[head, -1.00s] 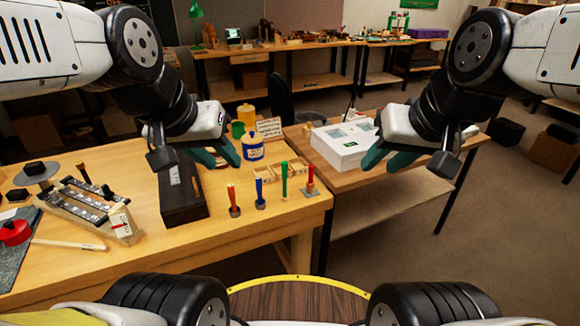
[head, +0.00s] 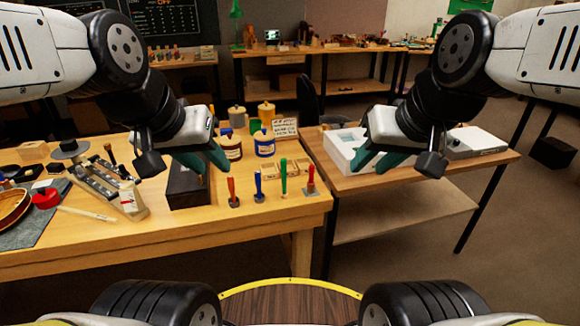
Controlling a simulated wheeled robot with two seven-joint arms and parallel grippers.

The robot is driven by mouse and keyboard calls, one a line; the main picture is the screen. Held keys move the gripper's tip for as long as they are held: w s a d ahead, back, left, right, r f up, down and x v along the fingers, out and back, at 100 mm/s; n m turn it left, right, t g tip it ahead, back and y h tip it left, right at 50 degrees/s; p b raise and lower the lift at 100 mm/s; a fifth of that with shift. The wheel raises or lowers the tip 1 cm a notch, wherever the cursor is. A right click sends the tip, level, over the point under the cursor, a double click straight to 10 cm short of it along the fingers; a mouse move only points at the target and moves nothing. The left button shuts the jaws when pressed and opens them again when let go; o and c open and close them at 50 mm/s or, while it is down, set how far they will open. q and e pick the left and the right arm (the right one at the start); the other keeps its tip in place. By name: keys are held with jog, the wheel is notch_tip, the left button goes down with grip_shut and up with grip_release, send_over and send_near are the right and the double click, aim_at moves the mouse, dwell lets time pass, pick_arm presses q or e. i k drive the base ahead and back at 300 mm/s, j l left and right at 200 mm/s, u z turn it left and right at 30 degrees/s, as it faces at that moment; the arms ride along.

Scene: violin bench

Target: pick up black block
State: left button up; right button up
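A small black block (head: 68,145) sits on a grey round disc (head: 60,155) at the left rear of the wooden bench. Another small black piece (head: 55,168) lies just in front of it; I cannot tell which one the task means. My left gripper (head: 204,162) is open and empty, above a dark rectangular box (head: 186,192) and well to the right of both pieces. My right gripper (head: 378,162) is open and empty, in front of a white box (head: 345,146) on the right table. Neither gripper appears to touch anything.
A slanted rack (head: 98,183) stands between the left gripper and the small black pieces. Jars (head: 264,146) and several upright coloured-handle tools (head: 258,185) stand to its right. A red round item (head: 45,199) and part of a violin (head: 12,208) lie at left. The bench's front strip is clear.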

aim_at(66, 146)
jog(key=u, duration=1.55)
jog(key=i+j+z, duration=0.1)
jog(key=i+j, duration=0.85)
jog(key=i+j+z, duration=0.1)
jog(key=i+j, duration=0.85)
jog(key=j, duration=0.2)
